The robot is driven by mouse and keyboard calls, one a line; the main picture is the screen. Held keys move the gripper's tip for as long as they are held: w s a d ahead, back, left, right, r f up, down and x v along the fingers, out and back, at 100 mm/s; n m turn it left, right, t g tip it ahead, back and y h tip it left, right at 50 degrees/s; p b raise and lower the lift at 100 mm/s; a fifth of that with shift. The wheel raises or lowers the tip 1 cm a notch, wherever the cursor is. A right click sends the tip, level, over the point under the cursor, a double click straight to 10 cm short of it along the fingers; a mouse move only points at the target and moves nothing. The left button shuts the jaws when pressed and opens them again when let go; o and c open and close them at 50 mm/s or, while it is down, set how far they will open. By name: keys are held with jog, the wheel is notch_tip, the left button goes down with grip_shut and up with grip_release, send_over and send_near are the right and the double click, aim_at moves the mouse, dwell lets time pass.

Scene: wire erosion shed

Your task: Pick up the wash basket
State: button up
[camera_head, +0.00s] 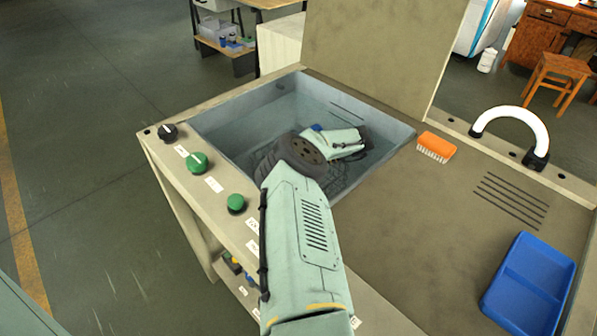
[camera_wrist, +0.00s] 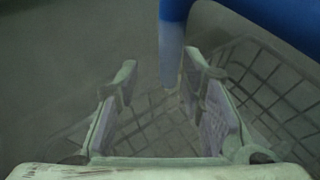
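The wash basket (camera_head: 338,181) is a dark wire-mesh basket low in the grey sink, largely hidden behind my arm in the head view. A small blue piece, perhaps its handle, shows beside my arm. In the wrist view the basket's mesh (camera_wrist: 270,85) spreads beneath and to the right of my gripper. A thick blue bar crosses the top right, and a blue and grey upright stands nearer the right finger. My gripper (camera_wrist: 158,76) is open, its two fingers well apart. Whether either finger touches the upright, I cannot tell. The head view hides my fingers.
The sink (camera_head: 230,122) has raised walls around my arm, with a tall panel (camera_head: 375,45) behind. An orange brush (camera_head: 436,147), a white arched fixture (camera_head: 512,125) and a blue tray (camera_head: 530,285) are on the right worktop. Green knobs (camera_head: 196,162) line the left edge.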

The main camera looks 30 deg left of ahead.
jog(key=shift+f, duration=0.1)
jog(key=c, duration=0.7)
grip_shut()
jog(key=shift+s+d+f, duration=0.1)
jog(key=shift+f, duration=0.05)
